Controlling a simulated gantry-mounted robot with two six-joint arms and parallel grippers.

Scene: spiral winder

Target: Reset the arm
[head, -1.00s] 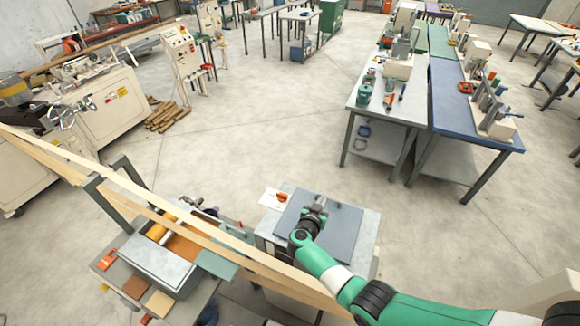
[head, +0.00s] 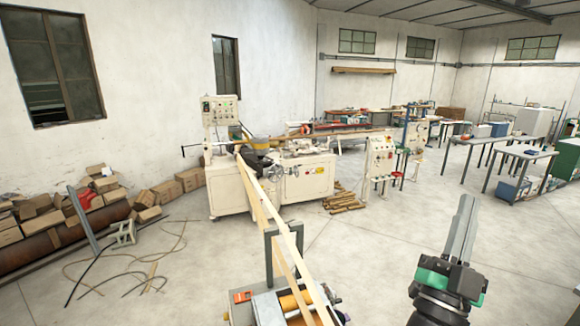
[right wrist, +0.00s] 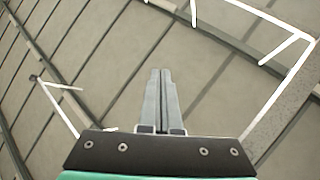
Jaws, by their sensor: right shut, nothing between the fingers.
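My right gripper (head: 467,205) is raised at the lower right of the head view, its grey fingers pointing up. In the right wrist view its two fingers (right wrist: 161,75) lie side by side, shut with nothing between them. Behind them that view shows ceiling panels and white light strips. My left gripper is not in view. The cream winding machine (head: 300,178) stands in the middle of the head view, with long pale strips (head: 258,205) running from it towards the front.
A cream control cabinet (head: 380,160) stands right of the machine. Boxes (head: 150,197) and a rusty pipe (head: 45,245) lie along the left wall, with loose cables on the floor. Tables (head: 490,148) stand at the back right.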

